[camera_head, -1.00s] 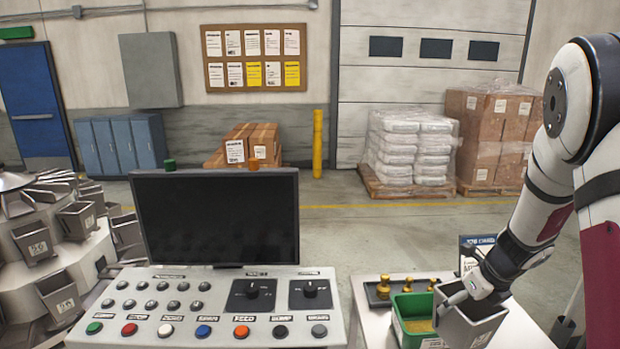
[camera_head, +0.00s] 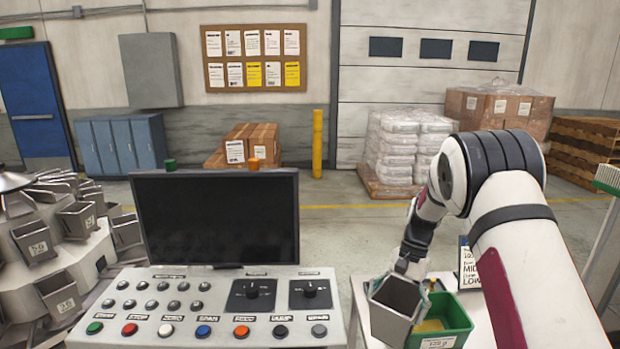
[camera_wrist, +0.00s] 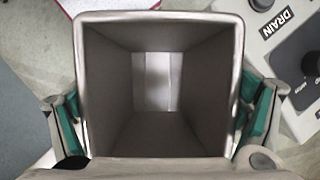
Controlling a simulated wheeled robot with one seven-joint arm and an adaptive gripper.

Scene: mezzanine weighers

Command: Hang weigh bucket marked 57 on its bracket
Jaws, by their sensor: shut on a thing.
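My gripper (camera_head: 402,272) is shut on a grey, open-topped weigh bucket (camera_head: 394,312), which it holds by the upper part, slightly tilted, at the left side of the white table. In the wrist view my gripper (camera_wrist: 163,118) has a green-padded finger on each side of the bucket (camera_wrist: 160,145); I look straight down into it and it is empty. No number shows on the held bucket. The round weigher (camera_head: 15,265) at the far left carries several similar buckets, one (camera_head: 35,240) with a label too small to read surely. I cannot pick out an empty bracket.
A control console (camera_head: 205,335) with buttons, knobs and a black monitor (camera_head: 215,218) stands between the held bucket and the weigher. A green bin (camera_head: 455,322) is close to the bucket's right. A printed sign (camera_head: 468,265) stands behind it.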

